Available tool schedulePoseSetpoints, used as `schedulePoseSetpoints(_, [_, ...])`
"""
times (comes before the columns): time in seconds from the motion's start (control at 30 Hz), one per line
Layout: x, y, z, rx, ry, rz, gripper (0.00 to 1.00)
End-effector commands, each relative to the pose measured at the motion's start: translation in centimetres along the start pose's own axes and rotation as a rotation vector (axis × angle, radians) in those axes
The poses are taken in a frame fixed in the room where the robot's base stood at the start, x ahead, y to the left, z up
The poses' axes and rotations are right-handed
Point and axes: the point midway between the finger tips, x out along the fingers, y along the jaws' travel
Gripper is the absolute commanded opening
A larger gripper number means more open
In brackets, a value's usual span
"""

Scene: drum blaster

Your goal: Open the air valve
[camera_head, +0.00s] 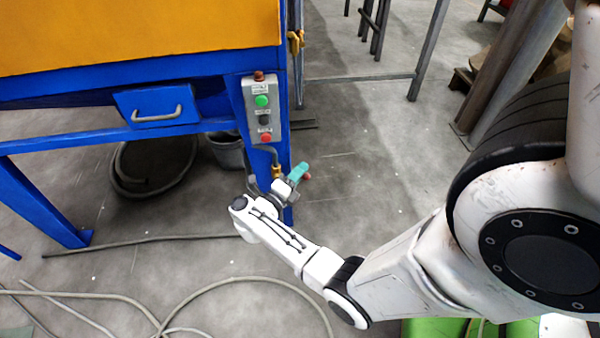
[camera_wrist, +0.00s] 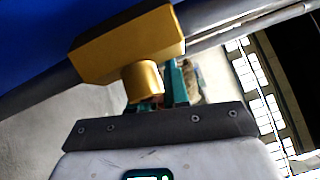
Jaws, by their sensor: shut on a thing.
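The air valve has a brass body (camera_wrist: 125,45) on a grey pipe, large at the top of the wrist view. In the head view its brass part (camera_head: 276,172) shows on the blue machine's front leg, below the control box. My gripper (camera_head: 298,173), with teal fingers, is at the valve just right of that leg. A small red tip (camera_head: 307,177), seemingly the valve's handle, shows beside the fingers. In the wrist view my gripper (camera_wrist: 155,98) is shut on the handle, right below the brass stem. The fingers and brass body hide most of the handle, so its angle is unclear.
A control box (camera_head: 263,108) with green and red buttons is above the valve. A blue drawer (camera_head: 157,107) is to its left. Loose hoses (camera_head: 200,290) lie on the floor. Floor to the right is clear.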

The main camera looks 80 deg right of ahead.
Motion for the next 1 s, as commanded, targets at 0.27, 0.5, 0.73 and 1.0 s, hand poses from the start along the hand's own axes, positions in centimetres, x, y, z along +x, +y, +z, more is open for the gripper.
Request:
schedulePoseSetpoints(0.27, [0.1, 0.1, -0.5, -0.005, 0.011, -0.002, 0.0])
schedulePoseSetpoints(0.5, [0.1, 0.2, -0.6, 0.003, 0.016, 0.007, 0.0])
schedulePoseSetpoints(0.73, [0.0, 0.7, -0.8, 0.067, 0.035, 0.069, 0.0])
schedulePoseSetpoints(1.0, [-0.3, 2.0, -0.9, 0.209, 0.077, 0.208, 0.0])
